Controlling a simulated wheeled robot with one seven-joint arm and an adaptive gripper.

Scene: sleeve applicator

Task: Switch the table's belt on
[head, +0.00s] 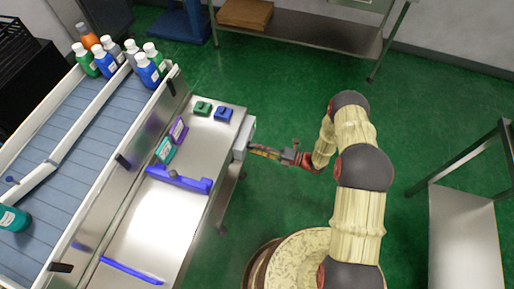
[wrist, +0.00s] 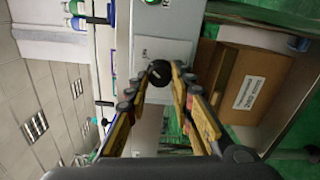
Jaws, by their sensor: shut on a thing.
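A round black knob (wrist: 159,73) sits on a light grey control panel (wrist: 165,48) in the wrist view. My gripper (wrist: 161,76) has its yellow fingers closed in on the knob, one tip at each side. In the head view my gripper (head: 254,149) reaches left to a grey box (head: 243,138) on the end of the steel table (head: 150,225); the knob is hidden there.
A blue conveyor (head: 70,140) with several bottles (head: 147,70) runs along the left. A shelf (head: 300,30) with a cardboard box (head: 245,13) stands behind. Green floor around my arm is clear.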

